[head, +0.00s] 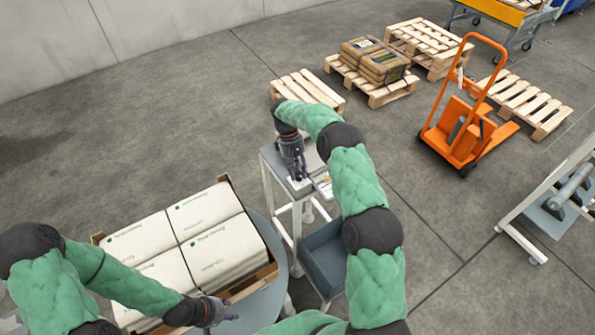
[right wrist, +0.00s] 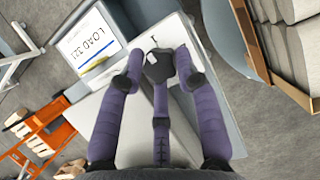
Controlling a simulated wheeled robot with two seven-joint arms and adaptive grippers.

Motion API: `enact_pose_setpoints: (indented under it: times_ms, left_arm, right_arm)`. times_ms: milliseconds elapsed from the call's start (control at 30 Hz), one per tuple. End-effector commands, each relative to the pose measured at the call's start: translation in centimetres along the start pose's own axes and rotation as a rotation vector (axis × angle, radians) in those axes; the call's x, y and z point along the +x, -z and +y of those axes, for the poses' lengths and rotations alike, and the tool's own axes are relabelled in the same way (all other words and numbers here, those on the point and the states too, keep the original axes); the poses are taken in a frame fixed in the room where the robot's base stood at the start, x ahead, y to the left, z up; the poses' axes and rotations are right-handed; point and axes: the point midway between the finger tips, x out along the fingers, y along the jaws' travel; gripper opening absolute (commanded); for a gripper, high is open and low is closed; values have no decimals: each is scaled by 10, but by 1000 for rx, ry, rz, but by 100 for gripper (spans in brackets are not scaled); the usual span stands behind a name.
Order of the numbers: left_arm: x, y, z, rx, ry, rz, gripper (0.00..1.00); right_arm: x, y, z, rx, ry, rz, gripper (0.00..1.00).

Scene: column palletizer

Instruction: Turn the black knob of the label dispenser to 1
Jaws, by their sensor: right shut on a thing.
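The black knob (right wrist: 158,68) sits on the white face of the label dispenser (right wrist: 168,33), with a small pale mark on its top. My right gripper (right wrist: 160,78) is shut on the knob, its purple fingers around it. A dark stroke is printed on the white face beside the knob; I cannot tell which number the knob points to. In the head view my right gripper (head: 297,176) reaches down onto the dispenser on a narrow stand, hiding the knob. My left gripper (head: 228,312) hangs over the front edge of the round table, away from the dispenser; its jaw opening is unclear.
White sacks (head: 152,238) lie in a cardboard tray left of the stand. A grey bin (head: 325,256) is in front of the stand. An orange pallet truck (head: 462,130) and wooden pallets (head: 310,91) stand behind.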

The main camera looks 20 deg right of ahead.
Motion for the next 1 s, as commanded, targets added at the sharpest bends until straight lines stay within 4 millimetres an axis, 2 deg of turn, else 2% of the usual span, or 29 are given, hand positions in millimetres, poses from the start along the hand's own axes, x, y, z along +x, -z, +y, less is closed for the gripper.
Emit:
enact_pose_setpoints:
  times_ms: [567, 600, 633, 667, 1000]
  left_arm:
    - [0, 0, 0, 0, 0, 0, 40]
    - [0, 0, 0, 0, 0, 0, 40]
    - [0, 0, 0, 0, 0, 0, 40]
    - [0, 0, 0, 0, 0, 0, 40]
    - [0, 0, 0, 0, 0, 0, 40]
  right_arm:
    - [3, -3, -2, 22, 14, -17, 1]
    - [3, -3, -2, 22, 14, -16, 45]
    - [4, -3, -2, 22, 14, -16, 53]
    - [4, -3, -2, 21, 13, -16, 55]
    - [0, -1, -1, 23, 12, -7, 55]
